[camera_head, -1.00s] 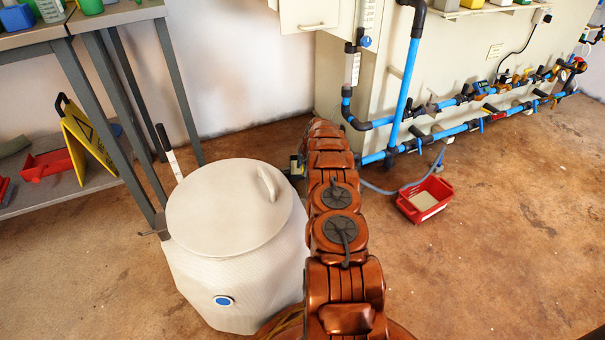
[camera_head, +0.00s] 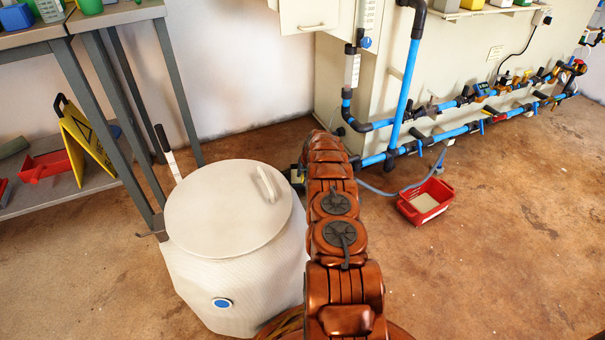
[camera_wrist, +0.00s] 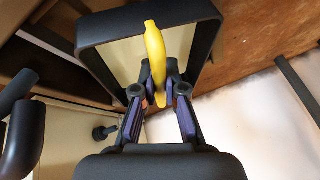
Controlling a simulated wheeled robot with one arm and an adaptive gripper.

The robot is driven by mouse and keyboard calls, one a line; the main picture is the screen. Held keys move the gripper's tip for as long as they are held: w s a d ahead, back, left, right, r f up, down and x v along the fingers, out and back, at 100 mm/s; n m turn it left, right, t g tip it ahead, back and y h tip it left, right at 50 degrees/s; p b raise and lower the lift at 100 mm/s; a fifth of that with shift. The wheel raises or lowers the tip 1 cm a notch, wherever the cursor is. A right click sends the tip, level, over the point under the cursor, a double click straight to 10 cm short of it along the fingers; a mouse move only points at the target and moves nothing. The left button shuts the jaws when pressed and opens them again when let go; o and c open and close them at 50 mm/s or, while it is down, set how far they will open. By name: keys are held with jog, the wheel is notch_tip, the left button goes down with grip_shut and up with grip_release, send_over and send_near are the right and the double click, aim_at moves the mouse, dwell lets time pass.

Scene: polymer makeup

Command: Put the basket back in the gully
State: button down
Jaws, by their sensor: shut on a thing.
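In the wrist view my gripper (camera_wrist: 160,95) is shut on a yellow, curved, handle-like piece (camera_wrist: 155,50). A dark, square-rimmed frame (camera_wrist: 206,40) surrounds this piece, with a pale area inside; it looks like the basket, though I cannot tell for sure. In the head view my own arm hides most of the gripper. A small dark part with a yellowish spot (camera_head: 297,179) shows at the left edge of the arm, between it and the white drum. I cannot make out the gully in either view.
A white lidded drum (camera_head: 233,265) stands close to the left of my arm. A red tray (camera_head: 425,201) lies on the floor to the right, near blue pipes (camera_head: 406,90) along the cabinet. A bench with a yellow sign (camera_head: 86,143) is at left.

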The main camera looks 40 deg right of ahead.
jog(key=c, duration=1.2)
grip_release()
jog(key=shift+c, duration=0.2)
jog(key=shift+r, duration=0.5)
jog(key=p+v, duration=0.1)
jog(key=v, duration=0.1)
jog(key=shift+r, duration=0.35)
jog(key=d+p+v, duration=0.1)
jog(key=p+v, duration=0.2)
jog(key=v, duration=0.6)
jog(key=shift+s+a+r, duration=0.25)
jog(key=shift+s+a, duration=0.05)
jog(key=shift+a, duration=0.15)
